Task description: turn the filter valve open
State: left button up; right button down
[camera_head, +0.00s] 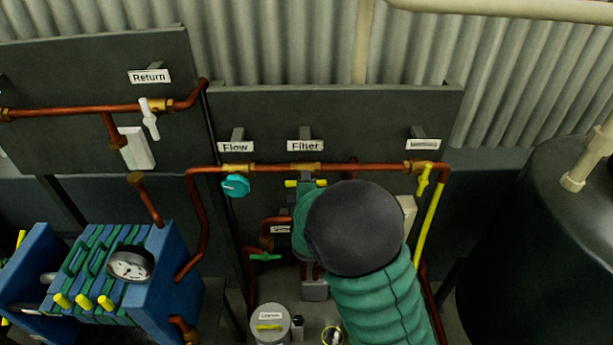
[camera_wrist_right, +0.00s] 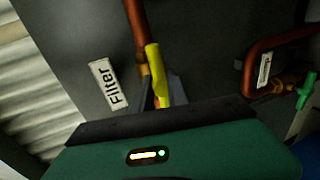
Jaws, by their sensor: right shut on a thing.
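The filter valve is on the copper pipe below the "Filter" label (camera_head: 305,146). Its yellow handle (camera_head: 291,184) shows on either side of my right gripper (camera_head: 306,183), lying roughly level and along the pipe. In the right wrist view the yellow handle (camera_wrist_right: 153,66) stands between the dark fingers of my right gripper (camera_wrist_right: 160,95), which is shut on it. The "Filter" label (camera_wrist_right: 108,83) is to its left there. My right forearm and wrist hide the area below the valve in the head view. My left gripper is not in view.
A teal round knob (camera_head: 235,186) is under the "Flow" label (camera_head: 235,147). Another yellow valve handle (camera_head: 423,181) is at the pipe's right end. A dark tank (camera_head: 540,240) stands right. A green valve handle (camera_head: 265,257) sits lower down.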

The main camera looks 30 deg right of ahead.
jog(key=shift+s+a+f, duration=0.1)
jog(key=shift+a+f, duration=0.1)
jog(key=shift+f, duration=0.15)
jog(key=c, duration=1.6)
grip_release()
jog(key=shift+r, duration=0.2)
jog(key=shift+r, duration=0.1)
jog(key=p+v, duration=1.6)
jog(key=p, duration=0.3)
jog(key=shift+s+a, duration=0.2)
jog(key=shift+s, duration=0.05)
